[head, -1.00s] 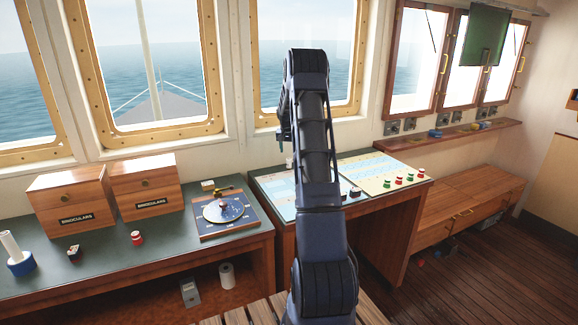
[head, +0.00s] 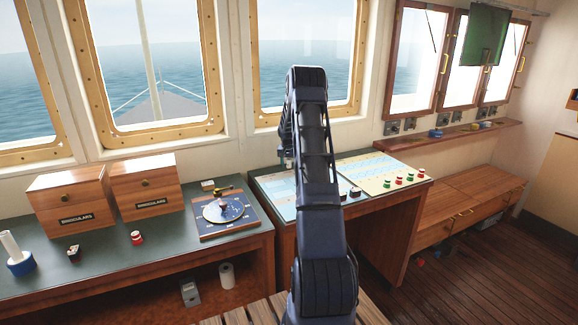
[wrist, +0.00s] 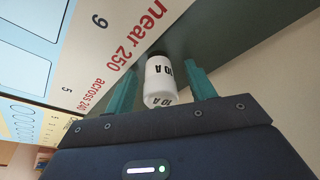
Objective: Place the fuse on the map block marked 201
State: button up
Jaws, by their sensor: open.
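The fuse (wrist: 161,82) is a white cylinder with a dark end, printed "10 A", in the wrist view. It appears to stand on a dark green surface beside a printed panel. My gripper (wrist: 163,66) is open, with one teal finger on each side of the fuse; visible gaps separate them from it. The map (head: 272,187) is a pale blue and cream printed board on the right desk, partly behind my arm. The map's printed panel (wrist: 100,45) reads "near 250", "across 240" and "9" in the wrist view. No "201" marking is readable. In the head view, my arm hides the fuse.
Wooden binocular boxes (head: 70,201), a round dial instrument (head: 224,211) and a red-and-white item (head: 137,237) stand on the left desk. Windows rise behind both desks.

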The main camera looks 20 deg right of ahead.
jog(key=c, duration=1.1)
jog(key=shift+r, duration=0.15)
jog(key=shift+c, duration=0.2)
